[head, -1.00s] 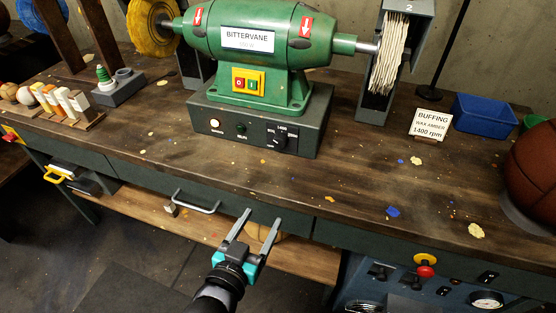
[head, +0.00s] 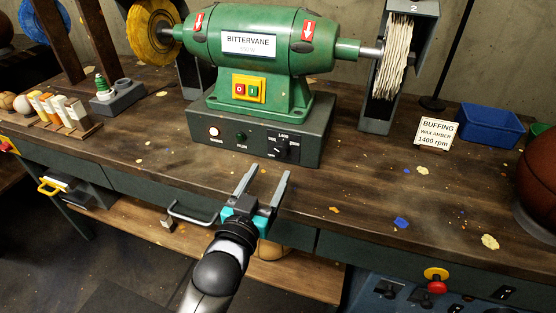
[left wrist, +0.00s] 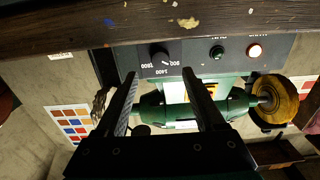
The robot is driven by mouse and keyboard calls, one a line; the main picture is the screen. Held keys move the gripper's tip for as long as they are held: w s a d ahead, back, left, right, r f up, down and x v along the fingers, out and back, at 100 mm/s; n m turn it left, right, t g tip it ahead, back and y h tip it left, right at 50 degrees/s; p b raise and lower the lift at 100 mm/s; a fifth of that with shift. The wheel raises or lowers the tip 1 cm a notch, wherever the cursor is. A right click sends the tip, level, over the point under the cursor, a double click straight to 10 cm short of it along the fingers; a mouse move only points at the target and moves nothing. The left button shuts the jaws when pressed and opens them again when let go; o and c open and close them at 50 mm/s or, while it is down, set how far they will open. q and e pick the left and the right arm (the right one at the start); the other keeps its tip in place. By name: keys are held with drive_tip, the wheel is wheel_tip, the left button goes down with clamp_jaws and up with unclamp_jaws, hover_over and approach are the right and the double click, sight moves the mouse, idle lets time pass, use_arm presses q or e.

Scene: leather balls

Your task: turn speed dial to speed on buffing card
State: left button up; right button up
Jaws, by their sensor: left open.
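The black speed dial (head: 281,148) sits at the right of the grey front panel under the green buffing machine (head: 262,50). In the upside-down left wrist view the dial (left wrist: 159,56) lies just beyond the fingertips, with speed labels around it, one reading 1400. Its pointer seems turned toward the 900 label, but it is small. The buffing card (head: 436,132) stands upright at right and reads wax amber, 1400 rpm. My left gripper (head: 267,172) is open and empty, short of the dial and apart from it. My right gripper is not in view.
A red-and-green switch box (head: 248,89) sits above the panel. A blue bin (head: 489,124) and a basketball (head: 541,172) stand at right, polishing bars (head: 60,108) at left. The bench top before the panel (head: 190,165) holds only small scraps. A drawer handle (head: 190,216) sticks out below.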

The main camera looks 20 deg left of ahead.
sight(280, 153)
use_arm(q)
drive_tip(key=w+b, duration=0.1)
drive_tip(key=w, duration=0.3)
drive_tip(key=shift+w+d, duration=0.1)
drive_tip(key=shift+w, duration=0.3)
drive_tip(key=shift+w+b, duration=0.35)
drive_tip(key=shift+w, duration=0.6)
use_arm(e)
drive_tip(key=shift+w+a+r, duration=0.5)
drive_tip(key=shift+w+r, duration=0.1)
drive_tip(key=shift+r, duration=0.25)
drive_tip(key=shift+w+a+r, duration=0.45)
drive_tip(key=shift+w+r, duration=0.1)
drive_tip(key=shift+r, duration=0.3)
use_arm(q)
clamp_jaws()
